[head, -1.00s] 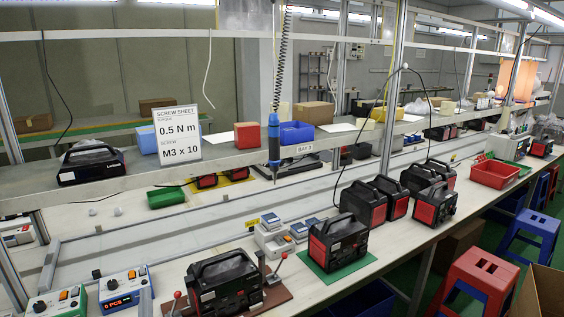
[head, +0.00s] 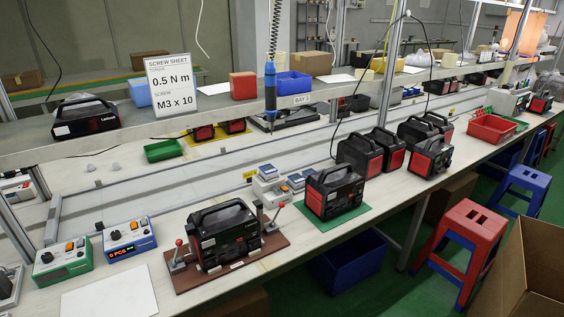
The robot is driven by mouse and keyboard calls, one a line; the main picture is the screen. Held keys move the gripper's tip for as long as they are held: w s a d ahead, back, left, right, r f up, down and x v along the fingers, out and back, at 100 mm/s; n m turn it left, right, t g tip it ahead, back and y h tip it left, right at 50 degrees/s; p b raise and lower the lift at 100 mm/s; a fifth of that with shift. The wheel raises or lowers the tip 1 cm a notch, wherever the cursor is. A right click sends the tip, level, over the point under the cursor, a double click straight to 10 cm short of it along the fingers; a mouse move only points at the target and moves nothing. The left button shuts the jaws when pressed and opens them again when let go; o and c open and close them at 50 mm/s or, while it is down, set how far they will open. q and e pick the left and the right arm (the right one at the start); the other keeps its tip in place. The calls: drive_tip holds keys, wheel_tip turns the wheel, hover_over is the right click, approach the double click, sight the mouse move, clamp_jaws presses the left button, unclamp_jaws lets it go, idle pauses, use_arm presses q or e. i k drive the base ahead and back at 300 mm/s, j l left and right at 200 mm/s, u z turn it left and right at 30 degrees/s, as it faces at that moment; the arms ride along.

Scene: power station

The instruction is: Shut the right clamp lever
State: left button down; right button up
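A brown fixture board (head: 194,279) lies on the near workbench with a black-and-red power station (head: 224,237) standing on it. The right clamp lever (head: 278,207) rises at the board's right side, its red knob at the top and its arm pointing up. The left clamp lever (head: 178,250) stands at the board's left side, also with a red knob raised. Neither of my grippers shows in the head view.
Two control boxes, one green (head: 62,259) and one blue (head: 129,239), stand left of the board. Another power station (head: 335,192) sits on a green mat to the right. A blue screwdriver (head: 270,90) hangs above the bench. Stools (head: 460,247) and an open carton (head: 530,275) stand at the right.

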sight(281, 206)
drive_tip(key=i+z, duration=0.2)
drive_tip(key=z, duration=0.2)
drive_tip(key=i+j+z, duration=0.15)
drive_tip(key=z, duration=0.25)
drive_tip(key=i+j+z, duration=0.15)
drive_tip(key=z, duration=0.25)
